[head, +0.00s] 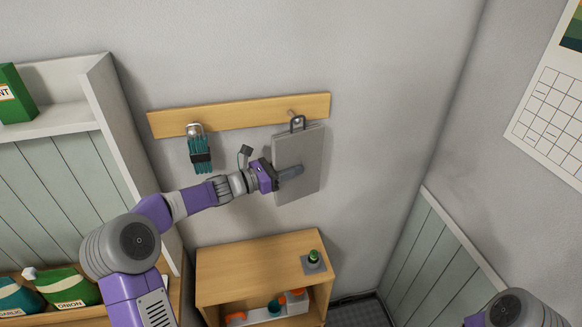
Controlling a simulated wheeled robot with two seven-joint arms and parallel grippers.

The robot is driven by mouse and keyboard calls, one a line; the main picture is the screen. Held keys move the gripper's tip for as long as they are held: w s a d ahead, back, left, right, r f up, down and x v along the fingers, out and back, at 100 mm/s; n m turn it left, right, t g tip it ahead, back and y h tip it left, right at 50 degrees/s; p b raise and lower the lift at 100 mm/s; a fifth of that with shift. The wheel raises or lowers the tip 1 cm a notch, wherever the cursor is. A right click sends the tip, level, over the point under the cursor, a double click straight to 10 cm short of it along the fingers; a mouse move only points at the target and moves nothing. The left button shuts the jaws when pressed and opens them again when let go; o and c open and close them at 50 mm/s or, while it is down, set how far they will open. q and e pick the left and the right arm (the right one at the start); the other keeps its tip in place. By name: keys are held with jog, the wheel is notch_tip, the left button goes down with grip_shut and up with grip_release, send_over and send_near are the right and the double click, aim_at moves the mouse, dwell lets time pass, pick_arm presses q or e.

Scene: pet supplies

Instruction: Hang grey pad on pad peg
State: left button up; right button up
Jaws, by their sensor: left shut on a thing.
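The grey pad (308,155) is a flat rectangle with a dark loop (298,123) at its top. It stands upright in front of the wall, below the right part of the wooden rail (240,114). The pad peg (292,114) sticks out of the rail near its right end. The loop is right by the peg; I cannot tell whether it is around it or in front of it. My left gripper (282,172) is shut on the pad at its left side. My right gripper is out of view; only part of my right arm shows at the lower right.
White shelving (120,135) is at left, a wall calendar (555,110) at right.

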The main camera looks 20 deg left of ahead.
pick_arm(q)
jog(key=w+a+p, duration=0.1)
jog(key=w+a+f+p, duration=0.1)
jog(key=w, duration=0.1)
jog(key=w+a+p, duration=0.1)
jog(key=shift+w+f, duration=0.15)
jog(key=shift+w, duration=0.25)
dwell(0.4)
dwell(0.5)
jog(key=o, duration=1.3)
jog(key=shift+c, duration=0.2)
